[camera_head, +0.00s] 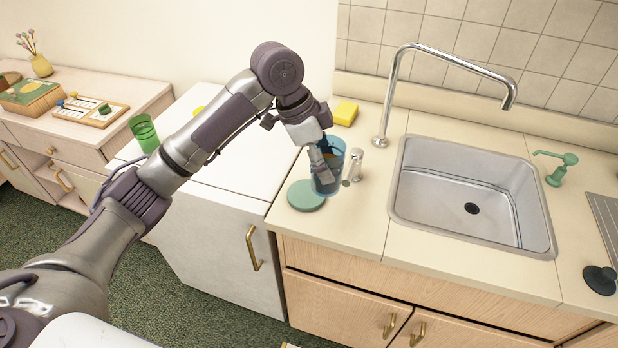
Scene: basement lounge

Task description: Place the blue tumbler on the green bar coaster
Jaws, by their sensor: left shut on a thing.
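The blue tumbler (328,184) is see-through and upright, on or just above the beige counter left of the sink. My left gripper (324,172) is shut on it, with the fingers at the tumbler's wall. The green coaster (305,196) is a round disc lying flat near the counter's left front edge. The tumbler is just right of the coaster in the picture and close to its rim. I cannot tell whether the tumbler touches the counter or overlaps the coaster. My right gripper is not in view.
A small metal-topped shaker (353,163) stands close right of the tumbler. A yellow sponge (345,113) lies behind, and the tall faucet (383,135) and sink (473,200) are to the right. A green glass (144,133) stands on the white cabinet (235,185) at left.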

